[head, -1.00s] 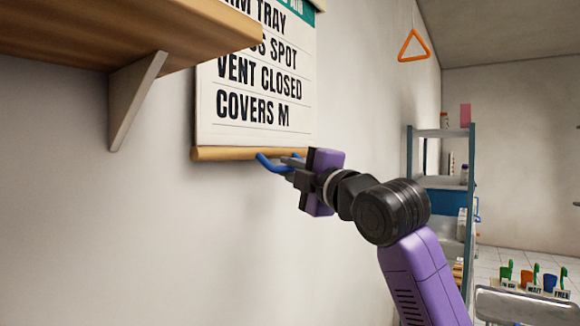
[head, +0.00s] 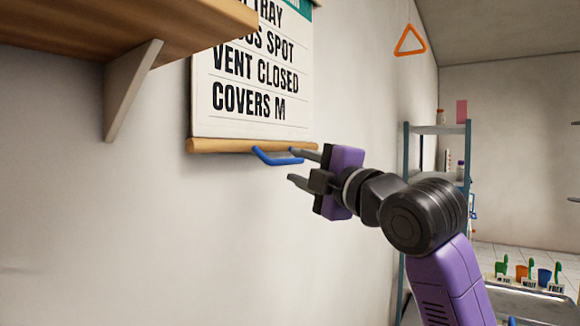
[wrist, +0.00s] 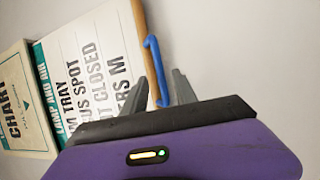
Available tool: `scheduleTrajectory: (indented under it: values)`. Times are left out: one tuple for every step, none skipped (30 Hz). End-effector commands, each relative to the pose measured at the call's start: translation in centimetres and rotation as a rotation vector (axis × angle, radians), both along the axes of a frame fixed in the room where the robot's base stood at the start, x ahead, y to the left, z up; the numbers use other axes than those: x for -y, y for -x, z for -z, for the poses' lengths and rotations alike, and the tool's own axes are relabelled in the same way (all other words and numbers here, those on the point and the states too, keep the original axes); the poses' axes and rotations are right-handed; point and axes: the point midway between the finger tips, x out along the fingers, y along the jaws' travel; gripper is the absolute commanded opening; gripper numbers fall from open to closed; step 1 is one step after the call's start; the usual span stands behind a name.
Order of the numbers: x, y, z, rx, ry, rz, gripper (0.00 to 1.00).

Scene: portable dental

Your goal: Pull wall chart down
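The wall chart (head: 262,85) hangs on the wall, white with black lines of text and a teal header. A wooden bar (head: 230,146) runs along its bottom edge. A blue handle (head: 277,158) hangs from the bar. My gripper (head: 291,166) is open, just right of the handle, its fingers pointing left towards it. In the wrist view the chart (wrist: 85,75) lies at left and the blue handle (wrist: 154,62) appears between the spread fingers (wrist: 163,83). I cannot tell whether a finger touches the handle.
A wooden shelf (head: 150,28) with a pale bracket (head: 130,90) juts out at upper left. An orange triangle (head: 410,40) hangs at upper right. A shelf rack (head: 437,130) stands beyond my arm. The wall below the chart is clear.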

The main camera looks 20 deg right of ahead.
Motion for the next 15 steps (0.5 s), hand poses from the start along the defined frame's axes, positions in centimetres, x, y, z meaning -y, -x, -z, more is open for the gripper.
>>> scheduleTrajectory:
  values:
    - [0.2, 0.7, 0.2, 0.001, 0.0, 0.001, 0.34]
    - [0.3, 1.1, 0.3, 0.002, 0.0, 0.0, 0.34]
    - [0.4, 1.6, 0.3, 0.002, -0.001, -0.001, 0.34]
    - [0.4, 1.9, 0.4, 0.001, 0.0, -0.001, 0.34]
    - [0.5, 2.1, 0.4, 0.001, 0.0, -0.001, 0.34]
    - [0.6, 2.3, 0.5, 0.0, -0.001, 0.0, 0.34]
    - [0.6, 2.5, 0.5, 0.0, -0.001, 0.0, 0.34]
    - [0.6, 2.6, 0.5, 0.0, -0.001, 0.0, 0.34]
    - [0.6, 2.7, 0.5, 0.0, -0.001, -0.001, 0.34]
    - [0.6, 2.7, 0.5, 0.0, -0.001, -0.001, 0.34]
    - [0.6, 2.7, 0.5, 0.0, -0.001, -0.001, 0.34]
    - [0.6, 2.7, 0.5, 0.0, -0.001, -0.001, 0.34]
    - [0.6, 2.7, 0.5, 0.0, -0.001, -0.001, 0.34]
    - [0.6, 2.7, 0.5, 0.0, -0.001, -0.001, 0.34]
    - [0.6, 2.7, 0.5, 0.0, -0.001, -0.001, 0.34]
